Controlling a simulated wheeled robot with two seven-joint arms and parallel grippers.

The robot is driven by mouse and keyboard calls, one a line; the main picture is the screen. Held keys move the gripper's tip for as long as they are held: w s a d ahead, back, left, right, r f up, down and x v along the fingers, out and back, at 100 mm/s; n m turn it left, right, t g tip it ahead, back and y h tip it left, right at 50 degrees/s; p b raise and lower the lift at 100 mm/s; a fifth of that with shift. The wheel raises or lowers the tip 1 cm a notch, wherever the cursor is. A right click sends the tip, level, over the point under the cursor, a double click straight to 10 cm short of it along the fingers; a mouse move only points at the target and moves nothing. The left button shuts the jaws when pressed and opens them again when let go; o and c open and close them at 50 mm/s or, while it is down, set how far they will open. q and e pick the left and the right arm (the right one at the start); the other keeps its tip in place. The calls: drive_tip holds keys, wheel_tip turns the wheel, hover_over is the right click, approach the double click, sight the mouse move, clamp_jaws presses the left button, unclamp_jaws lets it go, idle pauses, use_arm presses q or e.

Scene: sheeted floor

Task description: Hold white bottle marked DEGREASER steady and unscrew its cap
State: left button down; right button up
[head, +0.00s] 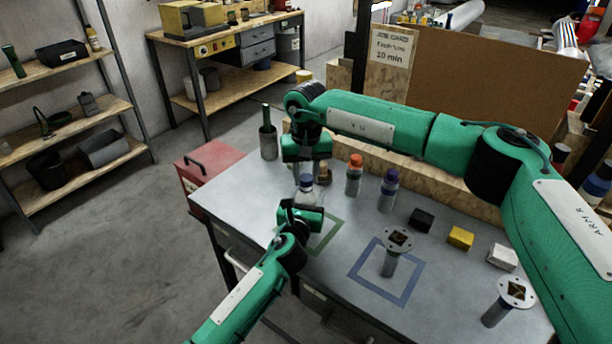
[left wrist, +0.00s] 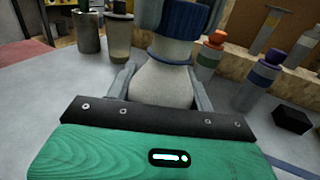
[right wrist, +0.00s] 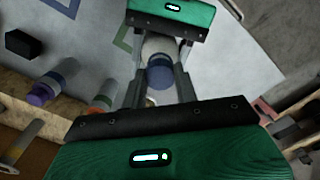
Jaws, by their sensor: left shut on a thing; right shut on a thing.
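My left gripper (head: 304,203) is shut on the bottle's body, one finger on each side. My right gripper (head: 306,171) comes from above, shut on the cap; the cap (right wrist: 160,77) shows between its fingers in the right wrist view. The cap still sits on the bottle's neck.
An orange-capped bottle (head: 354,175) and a purple-capped bottle (head: 388,190) stand to the right. A blue square outline (head: 367,284), blocks and two flanged posts lie further right.

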sight(306, 177)
drive_tip(key=shift+r, duration=0.7)
drive_tip(key=shift+r, duration=2)
use_arm(q)
drive_tip(key=shift+c, duration=2.4)
unclamp_jaws()
